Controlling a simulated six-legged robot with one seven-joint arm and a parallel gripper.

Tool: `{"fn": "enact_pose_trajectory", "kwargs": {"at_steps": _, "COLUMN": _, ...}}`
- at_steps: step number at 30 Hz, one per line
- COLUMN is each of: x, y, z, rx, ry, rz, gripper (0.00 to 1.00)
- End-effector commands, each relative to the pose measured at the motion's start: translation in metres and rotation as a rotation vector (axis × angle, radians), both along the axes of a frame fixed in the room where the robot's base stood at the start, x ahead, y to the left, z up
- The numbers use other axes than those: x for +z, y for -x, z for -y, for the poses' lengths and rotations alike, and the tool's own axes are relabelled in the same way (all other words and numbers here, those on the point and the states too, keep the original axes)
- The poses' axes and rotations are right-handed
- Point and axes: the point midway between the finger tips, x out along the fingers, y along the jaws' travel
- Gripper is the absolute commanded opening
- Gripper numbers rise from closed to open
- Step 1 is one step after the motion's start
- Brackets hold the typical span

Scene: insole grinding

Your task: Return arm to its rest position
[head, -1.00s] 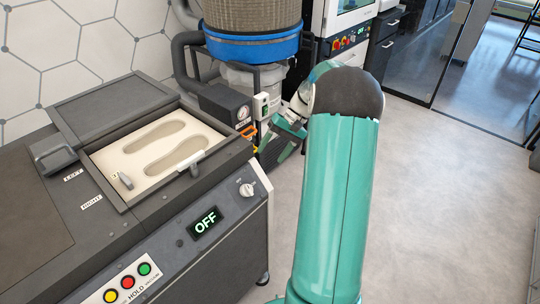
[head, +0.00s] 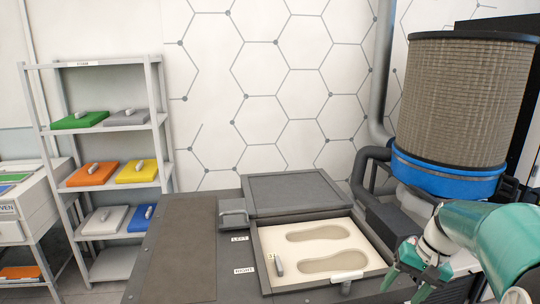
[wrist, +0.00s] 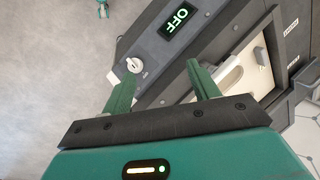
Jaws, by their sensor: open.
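My gripper (head: 405,280) shows at the lower right of the head view, at the right side of the grinding machine, with my teal arm behind it. In the wrist view my gripper (wrist: 160,82) has its two green fingers spread apart with nothing between them. Beyond the fingers are the machine's dark front panel (wrist: 150,45), a display reading OFF (wrist: 180,17) and a silver knob (wrist: 134,65). The machine's tray (head: 265,262) holds a cream block with two insole-shaped hollows. The lid (head: 295,190) behind it stands open.
A grey shelf (head: 162,100) at the left holds coloured blocks in green, grey, orange, yellow and blue. A large filter drum (head: 465,100) with a blue band stands at the back right, close to my arm. Pale floor (wrist: 50,70) is clear in the wrist view.

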Motion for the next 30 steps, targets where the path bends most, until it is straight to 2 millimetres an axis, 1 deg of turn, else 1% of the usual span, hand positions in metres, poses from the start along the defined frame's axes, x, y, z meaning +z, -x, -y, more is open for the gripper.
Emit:
{"fn": "enact_pose_trajectory", "kwargs": {"at_steps": 1, "x": 0.012, "y": 0.007, "z": -0.019, "rx": 0.027, "ry": 0.04, "rz": 0.021, "gripper": 0.6}}
{"fn": "enact_pose_trajectory", "kwargs": {"at_steps": 6, "x": 0.036, "y": 0.035, "z": -0.066, "rx": 0.09, "ry": 0.158, "rz": 0.091, "gripper": 0.6}}
{"fn": "enact_pose_trajectory", "kwargs": {"at_steps": 10, "x": 0.05, "y": 0.061, "z": -0.097, "rx": 0.138, "ry": 0.237, "rz": 0.158, "gripper": 0.6}}
{"fn": "enact_pose_trajectory", "kwargs": {"at_steps": 15, "x": 0.06, "y": 0.096, "z": -0.13, "rx": 0.198, "ry": 0.319, "rz": 0.263, "gripper": 0.6}}
{"fn": "enact_pose_trajectory", "kwargs": {"at_steps": 21, "x": 0.061, "y": 0.137, "z": -0.158, "rx": 0.262, "ry": 0.386, "rz": 0.399, "gripper": 0.6}}
{"fn": "enact_pose_trajectory", "kwargs": {"at_steps": 24, "x": 0.059, "y": 0.15, "z": -0.166, "rx": 0.284, "ry": 0.402, "rz": 0.452, "gripper": 0.6}}
{"fn": "enact_pose_trajectory", "kwargs": {"at_steps": 27, "x": 0.058, "y": 0.157, "z": -0.17, "rx": 0.295, "ry": 0.411, "rz": 0.482, "gripper": 0.6}}
{"fn": "enact_pose_trajectory", "kwargs": {"at_steps": 30, "x": 0.056, "y": 0.159, "z": -0.171, "rx": 0.299, "ry": 0.414, "rz": 0.49, "gripper": 0.6}}
